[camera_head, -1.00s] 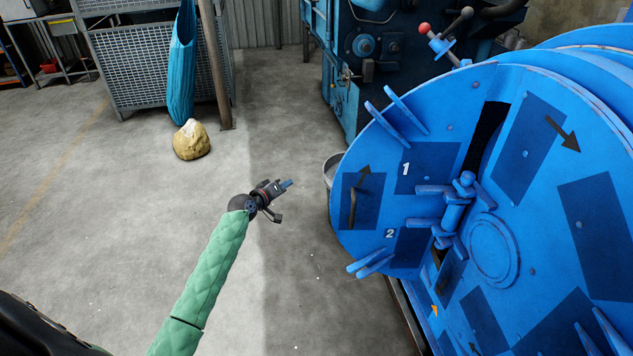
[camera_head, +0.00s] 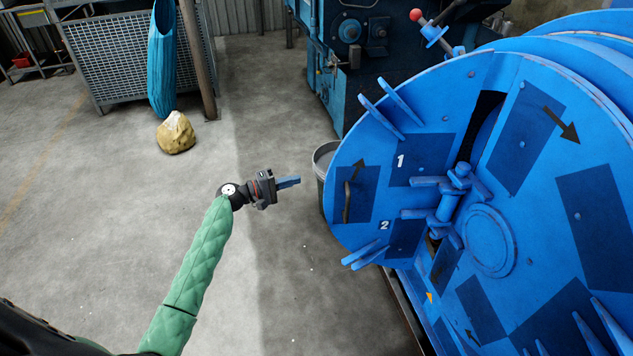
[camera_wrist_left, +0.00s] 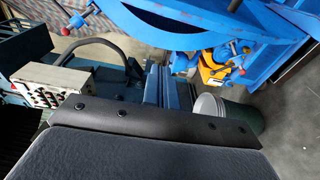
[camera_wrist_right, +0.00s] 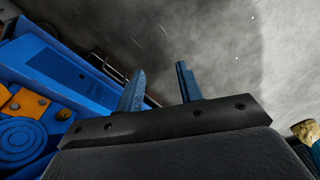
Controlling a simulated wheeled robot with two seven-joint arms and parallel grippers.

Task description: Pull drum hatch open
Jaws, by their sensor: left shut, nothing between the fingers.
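The blue round drum front (camera_head: 560,120) fills the right side of the head view. Its left section, marked 1 and 2, is the hatch (camera_head: 430,135), which looks flush with the front. A thin dark handle (camera_head: 347,202) stands on a dark panel near the hatch's left edge. A blue latch (camera_head: 450,205) sits at the hatch's inner side. My left gripper (camera_head: 297,181) is shut and empty, left of the hatch edge and apart from it. Its closed fingers show in the left wrist view (camera_wrist_left: 172,92). My right gripper (camera_wrist_right: 161,85) has its fingers apart with nothing between them.
A grey bucket (camera_head: 323,160) stands on the floor behind the hatch's left edge. A blue machine (camera_head: 345,85) with levers stands behind. A tan rock (camera_head: 175,133) lies near a mesh crate (camera_head: 110,60).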

